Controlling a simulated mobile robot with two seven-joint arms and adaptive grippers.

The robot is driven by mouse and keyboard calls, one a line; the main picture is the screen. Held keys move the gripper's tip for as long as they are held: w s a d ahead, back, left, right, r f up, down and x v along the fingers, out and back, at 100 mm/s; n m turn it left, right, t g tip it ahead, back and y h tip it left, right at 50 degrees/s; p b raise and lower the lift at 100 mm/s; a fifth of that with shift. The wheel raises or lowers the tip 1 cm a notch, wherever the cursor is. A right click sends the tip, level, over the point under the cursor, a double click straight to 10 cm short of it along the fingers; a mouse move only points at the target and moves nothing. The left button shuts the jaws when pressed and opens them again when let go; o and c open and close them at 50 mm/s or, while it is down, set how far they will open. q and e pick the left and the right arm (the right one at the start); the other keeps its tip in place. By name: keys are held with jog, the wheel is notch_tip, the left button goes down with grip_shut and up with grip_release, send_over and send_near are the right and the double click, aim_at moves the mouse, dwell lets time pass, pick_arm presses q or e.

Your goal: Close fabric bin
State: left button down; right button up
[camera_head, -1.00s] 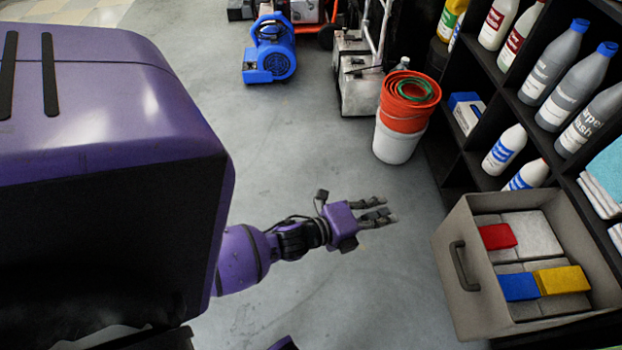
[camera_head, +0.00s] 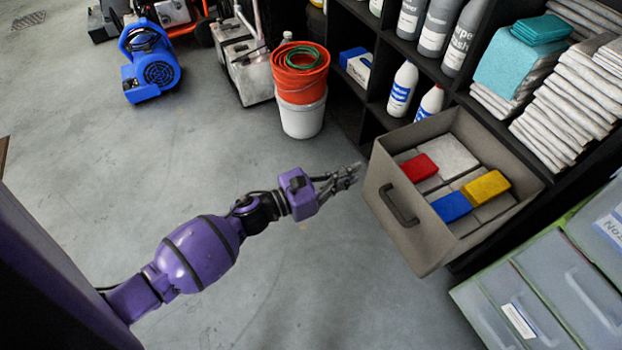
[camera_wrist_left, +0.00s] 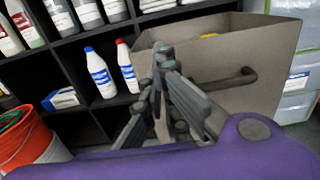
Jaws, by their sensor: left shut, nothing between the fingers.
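The fabric bin (camera_head: 420,245) is a grey-beige box pulled out from the black shelf, with a dark handle (camera_head: 399,207) on its front. Red (camera_head: 419,168), blue (camera_head: 451,206) and yellow (camera_head: 486,186) blocks lie inside it on grey pads (camera_head: 447,153). My left gripper (camera_head: 354,174) is shut and empty, just left of the bin's front near its left corner, without clear contact. In the left wrist view, the fingers (camera_wrist_left: 163,75) point toward the bin's front panel (camera_wrist_left: 220,95), with the handle (camera_wrist_left: 230,78) to their right. My right gripper is out of view.
The black shelf (camera_head: 371,105) holds bottles (camera_head: 402,88) and folded towels (camera_head: 575,95). An orange-topped white bucket (camera_head: 302,118) stands beside it. Green-grey drawers (camera_head: 545,290) are at the lower right. A blue blower (camera_head: 150,70) sits farther back.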

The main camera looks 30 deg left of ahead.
aim_at(386, 157)
pick_arm(q)
jog(key=x, duration=0.8)
jog(key=shift+b, duration=0.35)
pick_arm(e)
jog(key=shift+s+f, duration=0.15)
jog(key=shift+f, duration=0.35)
